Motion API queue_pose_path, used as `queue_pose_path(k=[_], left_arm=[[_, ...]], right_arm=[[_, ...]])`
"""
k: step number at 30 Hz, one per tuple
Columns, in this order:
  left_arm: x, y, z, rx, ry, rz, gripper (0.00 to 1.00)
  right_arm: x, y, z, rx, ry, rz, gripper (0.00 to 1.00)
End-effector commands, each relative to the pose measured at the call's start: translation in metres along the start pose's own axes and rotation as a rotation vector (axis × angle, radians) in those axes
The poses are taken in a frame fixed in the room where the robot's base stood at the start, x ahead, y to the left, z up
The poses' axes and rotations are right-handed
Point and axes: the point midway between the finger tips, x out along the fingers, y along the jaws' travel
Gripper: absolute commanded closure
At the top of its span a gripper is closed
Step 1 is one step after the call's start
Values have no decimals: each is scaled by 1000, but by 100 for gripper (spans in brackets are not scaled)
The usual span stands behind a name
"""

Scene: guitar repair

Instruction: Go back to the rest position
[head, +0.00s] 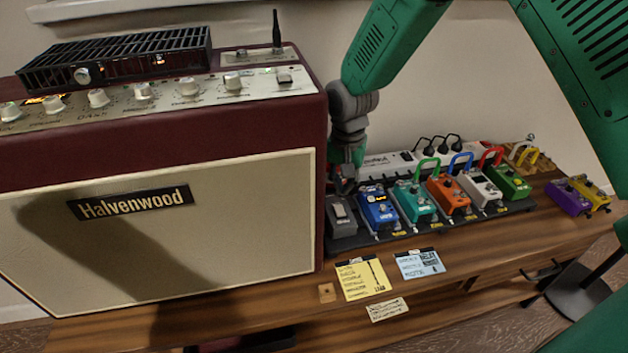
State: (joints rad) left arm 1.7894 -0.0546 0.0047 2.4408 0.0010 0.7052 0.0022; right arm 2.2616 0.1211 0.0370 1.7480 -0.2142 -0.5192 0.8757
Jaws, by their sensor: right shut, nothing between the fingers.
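My right gripper (344,182) points down at the left end of the pedalboard (362,240), close to the right side of the amplifier (170,210). It is shut and empty, just above or behind the grey pedal (341,216); I cannot tell whether it touches anything. My green right arm comes in from the upper right and reaches over the board. My left gripper is out of view.
The board bears blue (378,207), teal (413,203), orange (447,197), white (480,187) and green (509,182) pedals. A power strip (400,160) lies behind. Purple (567,198) and yellow (590,193) pedals sit at right. Note cards (363,279) lie in front on the wooden bench (480,250).

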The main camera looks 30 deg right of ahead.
Motion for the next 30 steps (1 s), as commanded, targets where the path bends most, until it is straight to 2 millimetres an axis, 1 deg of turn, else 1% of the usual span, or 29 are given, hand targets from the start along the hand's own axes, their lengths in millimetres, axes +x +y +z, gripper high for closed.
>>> queue_pose_path(k=[5,8,11,12,13,14,15,17,18,21,24,27,30], left_arm=[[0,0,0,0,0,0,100],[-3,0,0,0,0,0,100],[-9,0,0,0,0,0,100],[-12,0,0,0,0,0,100],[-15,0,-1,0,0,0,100],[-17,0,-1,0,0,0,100],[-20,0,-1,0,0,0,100],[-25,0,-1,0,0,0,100],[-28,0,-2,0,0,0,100],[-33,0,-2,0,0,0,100],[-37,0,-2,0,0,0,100],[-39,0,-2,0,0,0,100],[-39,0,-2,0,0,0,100]], right_arm=[[1,1,1,-4,-1,0,100],[17,6,14,-43,-10,-1,100],[52,20,46,-142,-22,-10,100],[68,30,64,-196,-25,-17,100],[81,39,79,-242,-27,-22,100],[92,49,95,-287,-29,-25,100],[106,64,116,-349,-28,-30,100],[120,86,145,-437,-20,-35,100],[127,101,163,-494,-14,-36,100],[134,136,200,-620,5,-30,100],[132,162,225,-720,25,-22,100],[129,177,238,-783,41,-15,100],[127,183,242,-810,50,-13,100]])
